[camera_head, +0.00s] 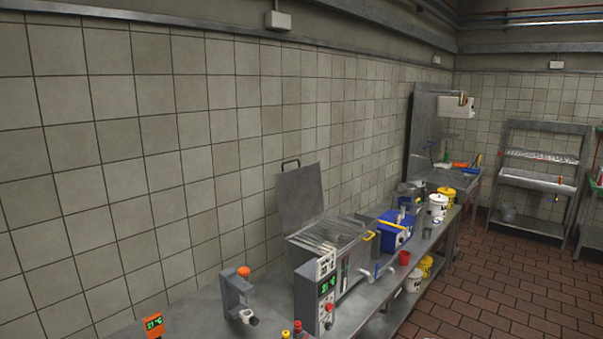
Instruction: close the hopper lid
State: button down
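A metal hopper-like box (304,262) stands on the steel counter, near the middle of the picture. The box's open top shows a row of metal bars (328,233). No part of my arm or gripper shows clearly in this view, so its place and state are not seen.
A control box with green displays (326,289) stands at the hopper's front. A grey stand with an orange knob (235,295) is to its left. A blue box (392,232), a red cup (404,258) and white tubs (438,204) are to the right. The brick-coloured floor (500,285) is open.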

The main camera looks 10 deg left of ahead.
aim_at(300, 198)
jog(key=z, duration=0.15)
jog(key=i, duration=0.85)
jog(key=u, duration=0.4)
jog(key=i, duration=0.8)
jog(key=u, duration=0.55)
